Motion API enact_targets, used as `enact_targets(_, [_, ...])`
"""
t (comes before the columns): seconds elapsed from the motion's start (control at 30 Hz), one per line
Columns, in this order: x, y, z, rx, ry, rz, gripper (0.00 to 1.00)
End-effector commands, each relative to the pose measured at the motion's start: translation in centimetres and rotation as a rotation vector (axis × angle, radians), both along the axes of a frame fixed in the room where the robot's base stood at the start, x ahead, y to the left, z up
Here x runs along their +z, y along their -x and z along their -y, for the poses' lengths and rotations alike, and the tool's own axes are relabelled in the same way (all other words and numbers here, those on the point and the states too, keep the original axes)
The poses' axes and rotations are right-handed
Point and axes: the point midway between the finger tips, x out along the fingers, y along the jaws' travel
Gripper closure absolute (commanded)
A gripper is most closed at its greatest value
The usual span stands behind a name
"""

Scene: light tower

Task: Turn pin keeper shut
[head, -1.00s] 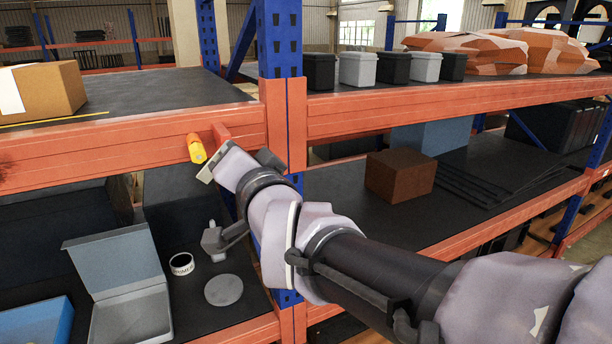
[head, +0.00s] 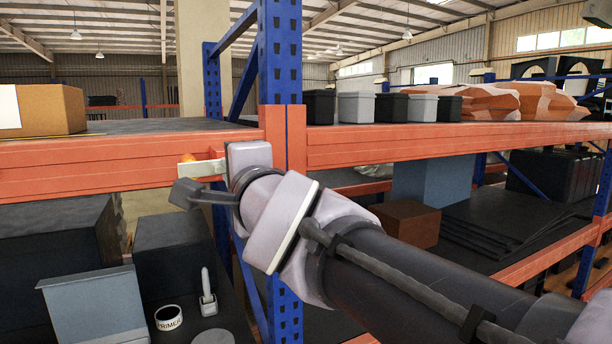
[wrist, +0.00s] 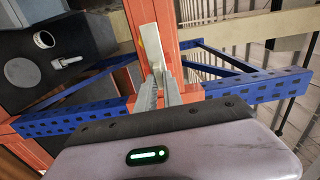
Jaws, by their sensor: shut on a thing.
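The pin keeper (head: 188,157) sits on the front of the orange shelf beam, left of the blue upright. Only a small orange tip shows in the head view; the rest is hidden behind a pale bar at my gripper's end. My gripper (head: 205,168) is against the beam there, pointing left in the head view. In the wrist view, the two ridged fingers of my gripper (wrist: 158,70) come together at the beam, with a pale flat bar (wrist: 151,45) just beyond their tips. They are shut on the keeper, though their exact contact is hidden.
The orange beam (head: 90,165) and the blue perforated upright (head: 280,60) stand close to my gripper. A cardboard box (head: 50,110) is on the upper shelf. Below are a primer roll (head: 168,317), a grey disc (head: 213,337) and an open grey box (head: 92,308).

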Motion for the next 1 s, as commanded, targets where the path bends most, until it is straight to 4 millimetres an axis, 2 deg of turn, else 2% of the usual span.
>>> enact_targets(0.6, [-0.03, -0.02, 0.01, -0.001, -0.035, -0.021, 1.0])
enact_targets(0.63, [-0.03, -0.02, 0.01, -0.001, -0.035, -0.021, 0.87])
enact_targets(0.73, [-0.03, -0.02, 0.01, -0.001, -0.034, -0.021, 0.68])
enact_targets(1.0, [-0.03, -0.01, 0.02, -0.001, -0.033, -0.02, 0.67])
